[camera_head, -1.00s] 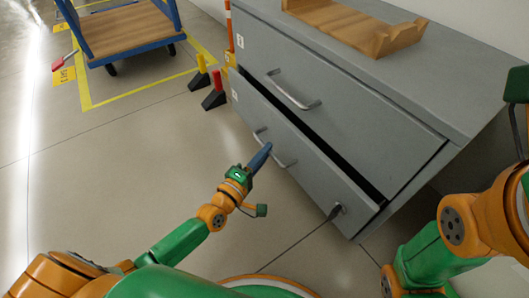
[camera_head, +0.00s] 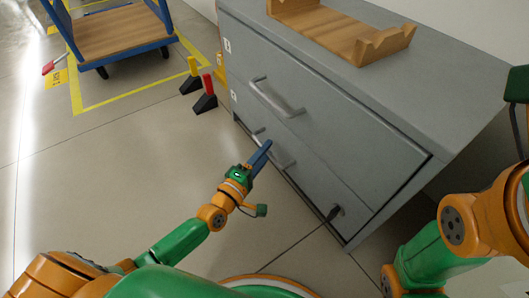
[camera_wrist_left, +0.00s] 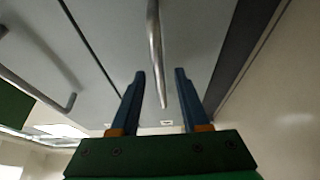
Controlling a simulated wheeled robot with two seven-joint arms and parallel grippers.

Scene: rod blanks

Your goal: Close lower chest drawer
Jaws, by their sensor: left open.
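The grey chest (camera_head: 410,95) stands right of centre in the head view. Its lower drawer (camera_head: 320,188) looks flush or nearly flush with the upper drawer front (camera_head: 350,140), with only a thin dark seam between them. My left gripper (camera_head: 264,150) is at the lower drawer's bar handle (camera_head: 286,164) and hides part of it. In the left wrist view, the open fingers (camera_wrist_left: 160,75) are on either side of the lower handle (camera_wrist_left: 155,40), and I cannot tell whether they touch it. My right arm shows at the right edge, but its gripper is out of view.
The upper drawer's handle (camera_head: 276,98) sticks out above my left gripper. A wooden cradle (camera_head: 340,28) rests on the chest top. A black cable runs from the lower drawer front to the floor. A blue cart (camera_head: 110,38) and small posts (camera_head: 205,95) stand back left.

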